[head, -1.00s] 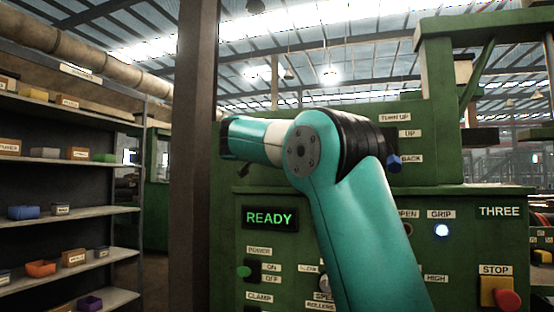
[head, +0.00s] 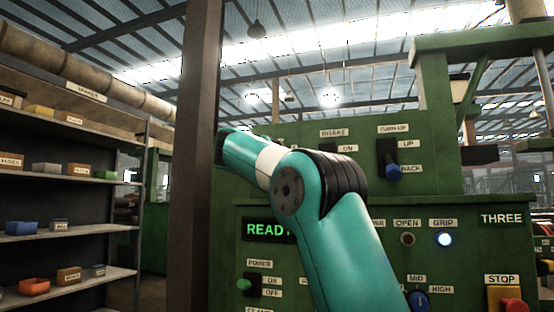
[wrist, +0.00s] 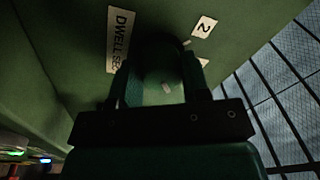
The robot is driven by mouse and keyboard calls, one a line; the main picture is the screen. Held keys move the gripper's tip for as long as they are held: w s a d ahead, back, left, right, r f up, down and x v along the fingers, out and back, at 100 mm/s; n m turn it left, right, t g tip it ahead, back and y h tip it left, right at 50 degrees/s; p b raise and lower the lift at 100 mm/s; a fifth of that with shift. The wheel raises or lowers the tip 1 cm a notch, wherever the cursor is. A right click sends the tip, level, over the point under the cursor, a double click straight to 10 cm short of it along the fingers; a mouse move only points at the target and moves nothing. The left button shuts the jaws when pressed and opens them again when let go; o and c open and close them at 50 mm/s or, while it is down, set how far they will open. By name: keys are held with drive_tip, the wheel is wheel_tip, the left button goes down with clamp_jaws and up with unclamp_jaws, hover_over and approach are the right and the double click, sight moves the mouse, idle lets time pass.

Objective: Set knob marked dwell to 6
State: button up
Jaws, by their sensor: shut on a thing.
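In the wrist view the dark dwell knob (wrist: 163,62) sits on a green panel between my gripper's fingers. A white label reading DWELL SEC (wrist: 120,38) is beside it, and a small plate with a 2 (wrist: 203,28) lies at its upper right. A second plate is partly hidden by the right finger. A short pale mark shows on the knob's near part; the picture is too dark to read its setting. My gripper (wrist: 162,75) is shut on the knob. In the head view the gripper and knob are hidden; only my teal arm shows.
In the head view a brown post (head: 195,120) stands close by my arm's far end. The green machine (head: 340,215) carries a READY display (head: 262,229), a blue-tipped lever (head: 392,165), a blue knob (head: 418,299) and a red STOP button (head: 513,305). Shelves with small bins (head: 70,240) stand left.

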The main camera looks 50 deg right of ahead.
drive_tip(key=o, duration=0.9)
drive_tip(key=shift+a, duration=0.1)
drive_tip(key=b+v, duration=0.2)
drive_tip(key=v, duration=1.5)
drive_tip(key=shift+s, duration=0.15)
drive_tip(key=shift+a, duration=0.1)
